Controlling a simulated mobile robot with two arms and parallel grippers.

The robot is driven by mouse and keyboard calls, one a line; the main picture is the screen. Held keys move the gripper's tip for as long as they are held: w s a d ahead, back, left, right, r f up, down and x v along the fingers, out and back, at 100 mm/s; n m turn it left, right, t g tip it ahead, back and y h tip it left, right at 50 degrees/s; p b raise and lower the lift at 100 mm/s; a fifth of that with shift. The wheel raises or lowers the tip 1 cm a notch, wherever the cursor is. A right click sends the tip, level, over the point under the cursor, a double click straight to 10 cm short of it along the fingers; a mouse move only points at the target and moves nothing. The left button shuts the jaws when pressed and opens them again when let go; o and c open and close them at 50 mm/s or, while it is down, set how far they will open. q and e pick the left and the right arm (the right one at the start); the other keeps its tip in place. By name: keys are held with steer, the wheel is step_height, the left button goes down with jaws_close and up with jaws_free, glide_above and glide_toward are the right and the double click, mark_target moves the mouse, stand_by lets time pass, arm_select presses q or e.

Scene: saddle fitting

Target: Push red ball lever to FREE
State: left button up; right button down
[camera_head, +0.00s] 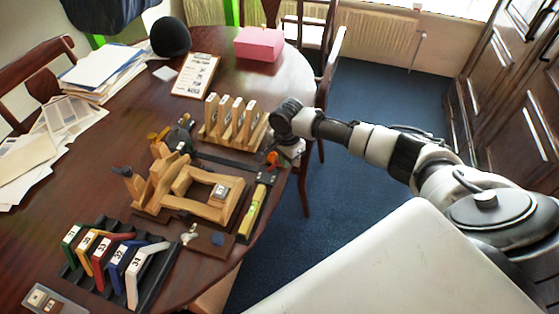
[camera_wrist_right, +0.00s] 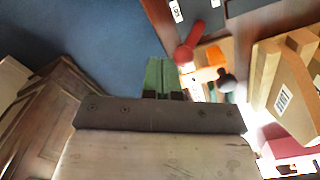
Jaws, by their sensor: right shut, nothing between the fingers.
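The red ball lever (camera_wrist_right: 186,53) shows in the right wrist view as a red knob on a red shaft, just right of my fingertips. In the head view a small orange-red part (camera_head: 272,158) sits at the table's right edge, close to my right gripper (camera_head: 287,153). The right gripper's green fingers (camera_wrist_right: 164,76) are shut together with nothing between them. Whether they touch the lever I cannot tell. No FREE mark is readable. The left gripper is not in view.
A wooden fixture (camera_head: 190,190) stands left of the gripper, with a rack of wooden blocks (camera_head: 235,122) behind. A yellow-green level (camera_head: 251,212) lies in front. A rack of coloured numbered pieces (camera_head: 115,262) stands front left. A pink box (camera_head: 259,43) is at the back.

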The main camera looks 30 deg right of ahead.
mark_target(277, 161)
steer(key=shift+f, duration=0.6)
steer(key=shift+w+a, duration=0.35)
stand_by(0.4)
steer(key=shift+w+a, duration=0.6)
steer(key=shift+a, duration=0.05)
steer(key=shift+w+a+f+b, duration=0.1)
steer(key=shift+w+a+b, duration=0.15)
steer(key=shift+w+b, duration=0.25)
steer(key=shift+s+r+p, duration=0.1)
steer(key=shift+r+p, duration=0.1)
steer(key=shift+p, duration=0.2)
steer(key=shift+s+d+p, duration=0.4)
steer(key=shift+p, duration=0.35)
step_height(277, 161, up, 7)
steer(key=p, duration=0.8)
steer(key=shift+p, duration=0.3)
steer(key=shift+f, duration=0.1)
